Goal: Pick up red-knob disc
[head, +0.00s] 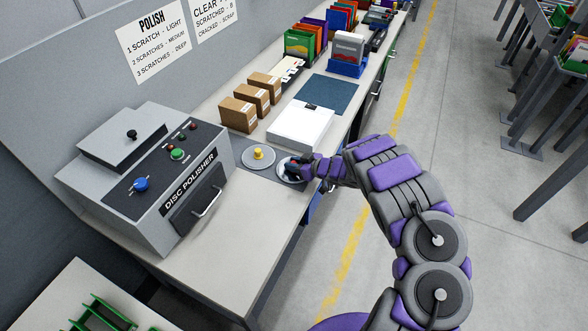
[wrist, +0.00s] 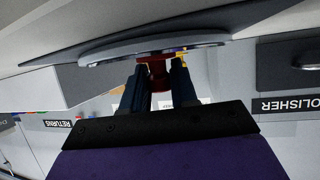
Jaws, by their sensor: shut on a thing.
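The red-knob disc (head: 287,178) is a grey disc at the right end of the dark mat on the bench, mostly covered by my gripper in the head view. My gripper (head: 296,168) is over it. In the wrist view, the red knob (wrist: 157,74) is between the two dark fingers of my gripper (wrist: 159,80), which are shut on it. The disc's flat edge (wrist: 125,48) shows beyond the fingers. I cannot tell whether the disc touches the mat or is slightly raised.
A yellow-knob disc (head: 258,153) sits just left of it. The disc polisher (head: 150,178) stands left on the bench. A white box (head: 301,123) and brown boxes (head: 238,114) stand behind. The bench front (head: 235,270) is clear. The right aisle (head: 440,130) is open.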

